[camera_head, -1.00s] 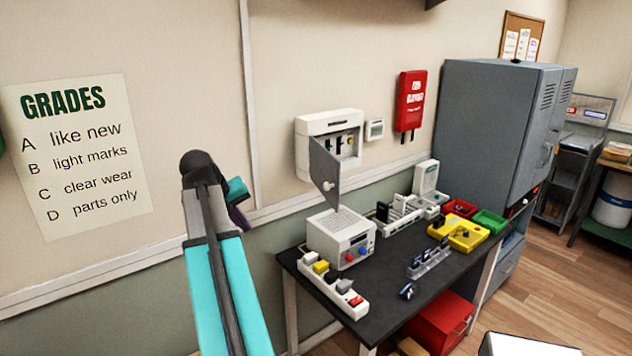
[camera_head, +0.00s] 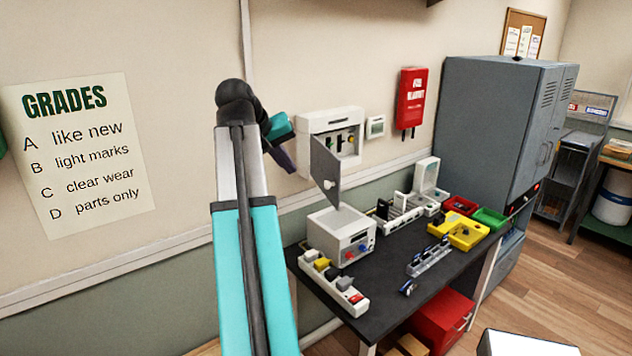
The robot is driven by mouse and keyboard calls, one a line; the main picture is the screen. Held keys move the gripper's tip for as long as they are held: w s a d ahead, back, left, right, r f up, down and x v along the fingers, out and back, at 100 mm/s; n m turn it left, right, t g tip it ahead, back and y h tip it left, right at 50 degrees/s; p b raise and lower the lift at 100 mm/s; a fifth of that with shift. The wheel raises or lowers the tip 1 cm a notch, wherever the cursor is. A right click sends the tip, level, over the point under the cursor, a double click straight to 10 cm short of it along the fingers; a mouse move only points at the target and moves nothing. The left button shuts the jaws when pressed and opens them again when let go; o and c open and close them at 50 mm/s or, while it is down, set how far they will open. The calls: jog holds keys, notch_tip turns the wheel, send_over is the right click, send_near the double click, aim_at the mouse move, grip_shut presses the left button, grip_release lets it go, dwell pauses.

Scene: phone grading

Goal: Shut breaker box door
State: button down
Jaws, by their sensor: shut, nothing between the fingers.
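The breaker box (camera_head: 331,121) is a white case on the wall, with breakers showing in its opening. My gripper (camera_head: 287,163) is the dark purple end below the teal wrist, just left of the box and the door's hinge side. It is shut and empty, partly hidden by my arm. I cannot tell whether it touches the box; a small gap seems to show.
Below the door, a white power supply (camera_head: 342,236) stands on the dark workbench (camera_head: 388,311), with a power strip (camera_head: 335,285) in front. A small thermostat (camera_head: 376,127) and a red fire-blanket case (camera_head: 411,98) hang right of the box.

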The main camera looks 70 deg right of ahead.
jog(key=shift+d+f, duration=0.1)
jog(key=s+d+f+b, duration=0.5)
jog(key=d+f+b, duration=0.2)
jog(key=d+b, duration=0.1)
jog(key=shift+f, duration=0.25)
dwell(0.9)
dwell(0.5)
